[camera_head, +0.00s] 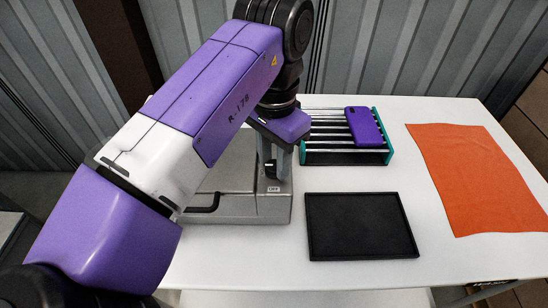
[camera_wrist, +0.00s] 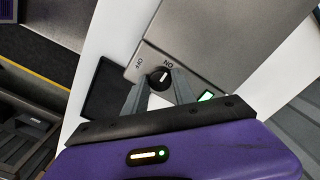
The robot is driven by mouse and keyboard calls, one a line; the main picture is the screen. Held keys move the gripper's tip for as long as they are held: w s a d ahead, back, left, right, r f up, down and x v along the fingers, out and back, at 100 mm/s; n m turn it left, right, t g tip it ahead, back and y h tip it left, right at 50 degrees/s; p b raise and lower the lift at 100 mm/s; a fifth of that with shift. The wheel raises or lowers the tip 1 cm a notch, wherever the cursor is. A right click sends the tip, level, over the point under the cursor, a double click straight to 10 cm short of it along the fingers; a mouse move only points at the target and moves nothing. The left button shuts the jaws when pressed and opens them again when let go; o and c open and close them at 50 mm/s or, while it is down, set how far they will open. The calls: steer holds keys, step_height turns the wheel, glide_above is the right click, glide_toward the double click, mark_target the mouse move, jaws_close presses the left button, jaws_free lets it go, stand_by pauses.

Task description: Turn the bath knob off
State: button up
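The bath is a grey metal box (camera_head: 235,205) on the white table, partly hidden behind my arm in the head view. In the wrist view its grey face (camera_wrist: 215,40) carries a round black knob (camera_wrist: 159,78) with a pale pointer mark, between printed OFF and ON labels. The mark appears to lean toward ON. My gripper (camera_wrist: 160,82) is open, with one finger on each side of the knob. I cannot tell whether either finger touches it. In the head view my gripper (camera_head: 272,170) points down at the bath's right end.
A teal-ended rack (camera_head: 376,116) with metal rods stands behind, with a purple phone-like case (camera_head: 364,127) on it. A black tray (camera_head: 360,226) lies right of the bath. An orange cloth (camera_head: 480,178) lies at far right. A small lit green display (camera_wrist: 206,96) is near the knob.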

jaws_close()
steer(key=shift+d+r+n+p, duration=0.1)
steer(key=shift+n+p, duration=0.2)
steer(key=shift+p, duration=0.15)
steer(key=n+p, duration=0.2)
steer(key=p, duration=0.1)
steer(key=shift+r+n, duration=0.15)
steer(key=shift+n, duration=0.15)
steer(key=n+p, duration=0.3)
steer(key=p, duration=0.1)
steer(key=shift+n+p, duration=0.3)
steer(key=shift+p, duration=0.05)
steer(key=n+p, duration=0.3)
steer(key=p, duration=0.2)
steer(key=shift+s+r+n, duration=0.1)
steer(key=shift+n, duration=0.2)
steer(key=n+p, duration=0.3)
steer(key=shift+f+n, duration=0.2)
steer(key=shift+n, duration=0.1)
steer(key=shift+f+n+p, duration=0.15)
steer(key=shift+n+p, duration=0.25)
steer(key=shift+n, duration=1.5)
